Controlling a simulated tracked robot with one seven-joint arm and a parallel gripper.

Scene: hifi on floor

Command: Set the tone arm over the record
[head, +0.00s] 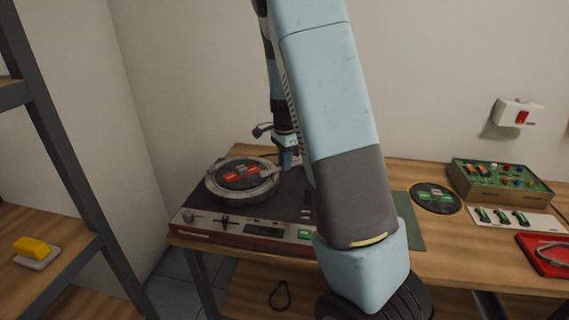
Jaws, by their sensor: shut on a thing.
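A turntable with a dark top and a red front (240,232) stands at the left end of the wooden table. A black record with a red and dark label (241,174) lies on its platter. A silver bar that looks like the tone arm (267,173) reaches over the record's right edge. My gripper (287,163) points down at the right side of the platter, shut on what looks like the tone arm. The fingertips are small, and the tone arm's base is hidden behind my arm.
Another black disc (436,198) lies right of my arm. A green circuit box (495,175), a white panel with green parts (512,218) and a red tray (546,253) are further right. A shelf (50,255) with a yellow block (32,247) stands left.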

